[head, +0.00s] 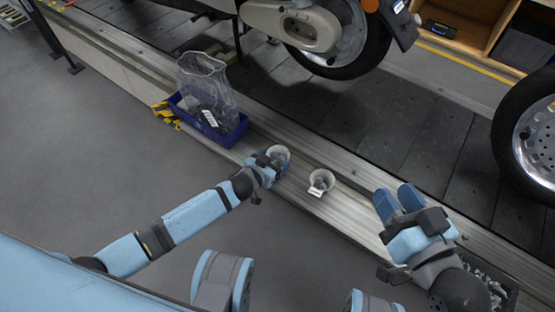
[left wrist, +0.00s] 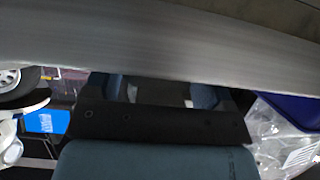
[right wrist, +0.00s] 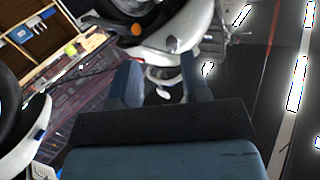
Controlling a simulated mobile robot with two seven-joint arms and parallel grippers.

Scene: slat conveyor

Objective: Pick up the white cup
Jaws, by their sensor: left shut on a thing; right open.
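Two whitish cups stand along the metal ledge in the head view. My left gripper (head: 270,164) is shut on the left cup (head: 280,153), whose open rim shows beyond the fingers. I cannot tell whether this cup touches the ledge. The second white cup (head: 320,180) stands apart to the right, with a white tag-like part at its front.
A blue bin (head: 235,131) with a clear plastic bag (head: 203,80) stands on the ledge left of the cups, beside a yellow object (head: 166,115). A scooter (head: 320,30) stands on the dark slat conveyor (head: 350,105) behind. The ledge between the second cup and my right gripper is clear.

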